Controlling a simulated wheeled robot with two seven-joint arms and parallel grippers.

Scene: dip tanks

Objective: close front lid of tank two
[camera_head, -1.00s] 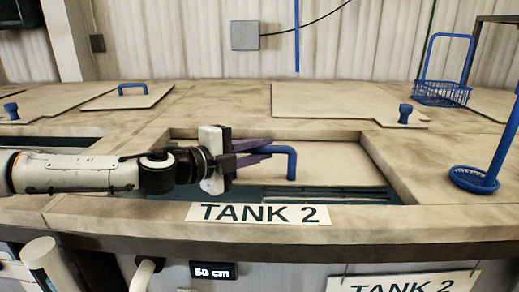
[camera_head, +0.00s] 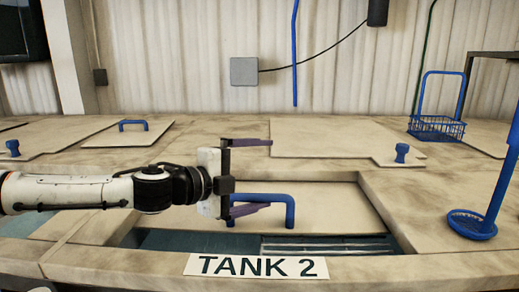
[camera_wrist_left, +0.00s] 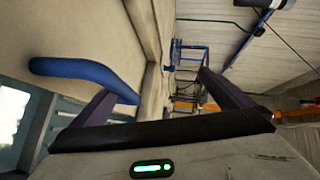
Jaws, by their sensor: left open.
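The front lid of tank two (camera_head: 335,205) is a beige panel in the recess behind the TANK 2 label (camera_head: 256,267). An open strip shows along its front. Its blue bar handle (camera_head: 275,197) stands up from the panel; the handle also shows at the left in the left wrist view (camera_wrist_left: 80,70). My left gripper (camera_head: 265,175) is wide open and empty. Its lower finger overlaps the handle in the head view, its upper finger is well above; I cannot tell whether it touches. My right gripper is not in view.
Dark liquid (camera_head: 180,241) and a grille (camera_head: 330,246) show in the open strip. A blue basket (camera_head: 437,129) stands at the back right, and a blue long-handled strainer (camera_head: 472,224) lies at the right. Other lids with blue handles lie behind.

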